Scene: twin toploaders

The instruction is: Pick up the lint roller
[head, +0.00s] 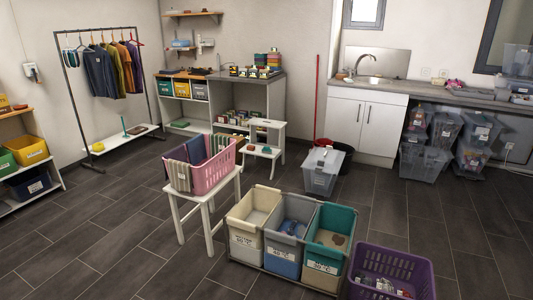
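I cannot make out a lint roller for certain in the head view. A thin upright green item (124,126) and a small flat green item (136,130) sit on the low white shelf (110,143) under the clothes rack. They are too small to identify. Neither of my grippers is in view.
A pink basket of cloths (212,174) stands on a white stool (205,208). Three sorting bins (285,243) and a purple basket (396,268) stand in front. A grey lidded bin (323,172) is behind them. Dark floor (110,235) at the left is clear.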

